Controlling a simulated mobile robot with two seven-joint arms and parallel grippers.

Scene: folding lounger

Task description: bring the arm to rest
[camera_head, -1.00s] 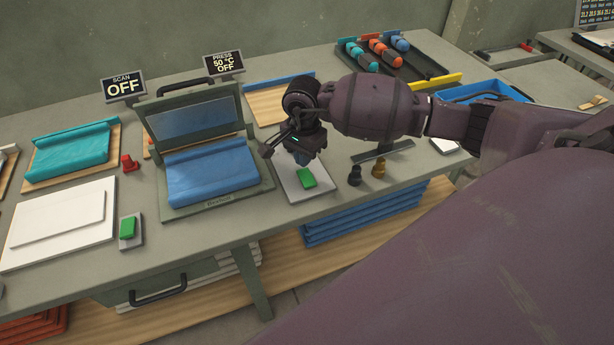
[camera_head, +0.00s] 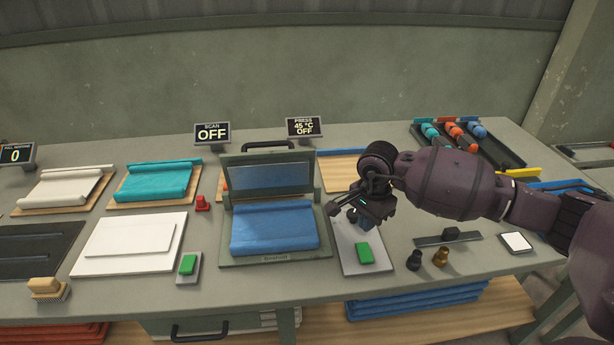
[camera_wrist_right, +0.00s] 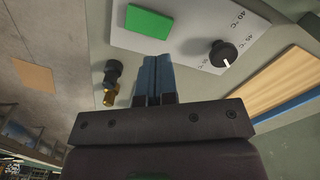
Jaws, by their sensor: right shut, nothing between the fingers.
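My right arm comes in from the right in the head view. My right gripper (camera_head: 364,221) is shut and empty over the grey control plate (camera_head: 350,257), just behind its green button (camera_head: 364,253). In the right wrist view, the closed blue fingers (camera_wrist_right: 158,75) stand apart from a black dial (camera_wrist_right: 223,54) with temperature marks. The green button also shows there (camera_wrist_right: 148,22). In the head view the gripper and wrist hide the dial. The left gripper is not in view.
An open press (camera_head: 275,250) holding blue fabric (camera_head: 273,228) stands left of the gripper. The press sign (camera_head: 304,127) reads 45 °C OFF. A white board (camera_head: 132,242) lies left.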

